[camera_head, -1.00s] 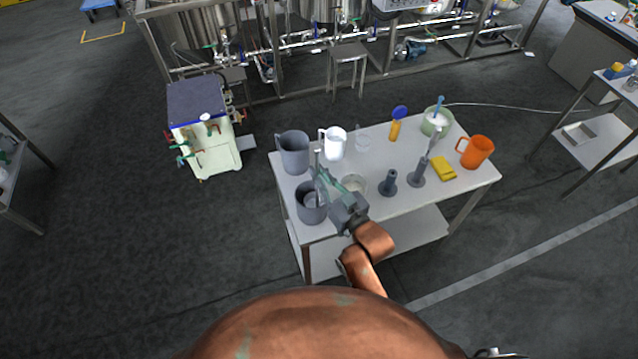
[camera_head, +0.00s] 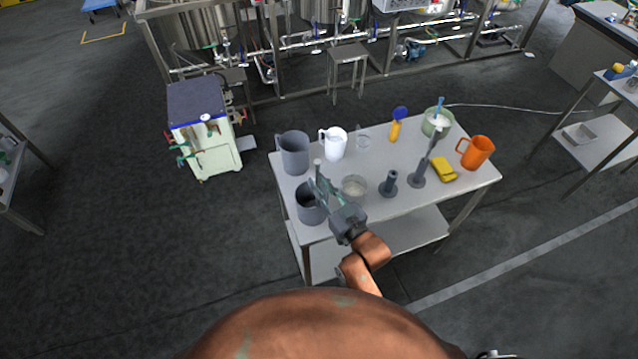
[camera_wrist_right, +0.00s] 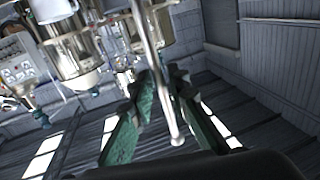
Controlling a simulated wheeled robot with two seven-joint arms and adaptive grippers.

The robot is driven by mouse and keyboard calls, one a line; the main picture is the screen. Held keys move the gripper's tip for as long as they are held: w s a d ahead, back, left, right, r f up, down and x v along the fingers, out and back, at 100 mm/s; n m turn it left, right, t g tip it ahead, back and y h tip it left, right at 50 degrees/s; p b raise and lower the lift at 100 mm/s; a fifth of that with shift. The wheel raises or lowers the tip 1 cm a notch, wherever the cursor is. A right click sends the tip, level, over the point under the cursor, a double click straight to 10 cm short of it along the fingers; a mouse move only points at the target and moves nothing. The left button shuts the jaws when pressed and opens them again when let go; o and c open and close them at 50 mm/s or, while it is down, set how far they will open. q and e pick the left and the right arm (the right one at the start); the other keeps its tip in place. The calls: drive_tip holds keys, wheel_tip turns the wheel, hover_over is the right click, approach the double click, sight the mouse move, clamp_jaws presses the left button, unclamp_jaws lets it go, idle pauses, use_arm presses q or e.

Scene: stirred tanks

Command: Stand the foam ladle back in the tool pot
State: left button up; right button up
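My right gripper (camera_head: 320,186) is over the grey tool pot (camera_head: 311,212) at the table's near left corner. It appears shut on the thin metal handle of the foam ladle (camera_head: 318,166), which stands roughly upright with its top above the fingers. The ladle's lower end is hidden by the pot and my gripper. In the right wrist view, the metal handle (camera_wrist_right: 147,40) runs between the two green fingers (camera_wrist_right: 163,82), its rounded end towards the camera. My left gripper cannot be made out.
A grey jug (camera_head: 293,153) and a white jug (camera_head: 334,144) stand behind the pot. A small bowl (camera_head: 354,186) is close to the right of my gripper. Dark stands, a yellow sponge (camera_head: 444,170) and an orange jug (camera_head: 476,153) occupy the table's right.

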drive_tip(key=shift+o, duration=0.8)
